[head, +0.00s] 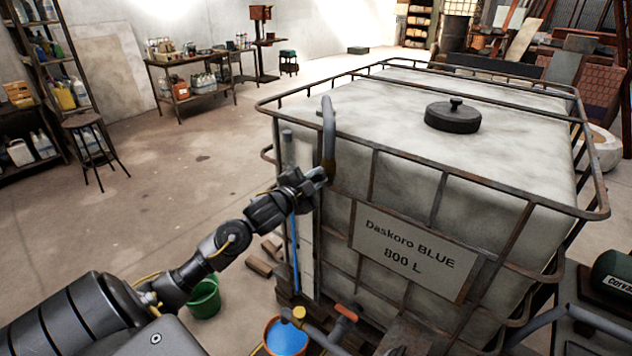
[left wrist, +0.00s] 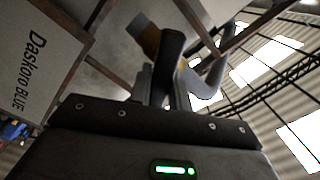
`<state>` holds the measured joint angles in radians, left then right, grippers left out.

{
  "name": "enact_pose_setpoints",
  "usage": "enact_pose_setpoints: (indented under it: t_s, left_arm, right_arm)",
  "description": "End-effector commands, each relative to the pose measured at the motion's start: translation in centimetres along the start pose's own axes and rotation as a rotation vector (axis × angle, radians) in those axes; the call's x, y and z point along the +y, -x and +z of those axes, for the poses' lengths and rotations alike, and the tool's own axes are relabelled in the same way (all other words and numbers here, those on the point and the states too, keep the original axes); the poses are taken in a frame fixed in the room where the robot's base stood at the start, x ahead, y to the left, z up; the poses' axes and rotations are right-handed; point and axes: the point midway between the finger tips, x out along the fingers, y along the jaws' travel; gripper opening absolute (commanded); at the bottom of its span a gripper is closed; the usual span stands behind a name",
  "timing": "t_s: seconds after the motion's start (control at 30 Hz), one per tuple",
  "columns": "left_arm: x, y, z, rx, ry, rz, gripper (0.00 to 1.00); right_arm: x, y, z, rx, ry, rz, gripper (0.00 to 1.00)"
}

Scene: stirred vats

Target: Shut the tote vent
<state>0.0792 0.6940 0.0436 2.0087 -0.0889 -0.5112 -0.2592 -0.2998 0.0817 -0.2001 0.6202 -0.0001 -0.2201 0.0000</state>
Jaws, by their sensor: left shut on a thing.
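The white tote (head: 350,225) in a rusty metal cage carries a plate reading "Daskoro BLUE 800 L". A grey bent pipe (head: 328,125) stands at its near left corner, and also shows in the left wrist view (left wrist: 210,78). My left gripper (head: 317,177) is at this pipe, below its bend. In the left wrist view its jaws are shut on a dark handle (left wrist: 172,50), close to a brass-coloured part (left wrist: 148,38). The jaws hide part of the handle, and I cannot tell its full angle. My right gripper is out of view.
A black lid (head: 452,116) sits on the tote's top. Below are an orange-rimmed bucket (head: 286,338) of blue liquid, an orange-handled valve (head: 346,313) and a green bucket (head: 204,298). A stool (head: 88,145) and bench (head: 195,75) stand left; floor between is mostly clear.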

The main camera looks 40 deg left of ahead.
Motion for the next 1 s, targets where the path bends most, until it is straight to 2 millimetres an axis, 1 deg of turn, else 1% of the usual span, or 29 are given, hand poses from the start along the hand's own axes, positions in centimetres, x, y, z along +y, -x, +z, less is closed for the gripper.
enact_pose_setpoints:
  t_s: [0.03,0.3,0.5,0.7,1.0]
  left_arm:
    - [0.3,0.0,0.2,0.002,-0.046,0.000,0.00]
    - [0.6,0.0,0.2,0.002,-0.288,-0.001,0.00]
    - [0.8,0.0,0.3,0.001,-0.431,-0.001,0.00]
    - [0.8,0.0,0.3,0.001,-0.529,0.000,0.00]
    - [0.8,0.0,0.2,0.001,-0.591,0.001,0.00]
  right_arm:
    - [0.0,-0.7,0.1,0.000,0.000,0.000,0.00]
    - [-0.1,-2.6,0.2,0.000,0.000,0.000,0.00]
    - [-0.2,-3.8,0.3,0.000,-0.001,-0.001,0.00]
    - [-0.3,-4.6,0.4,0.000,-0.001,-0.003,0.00]
    - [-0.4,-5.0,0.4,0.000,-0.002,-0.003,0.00]
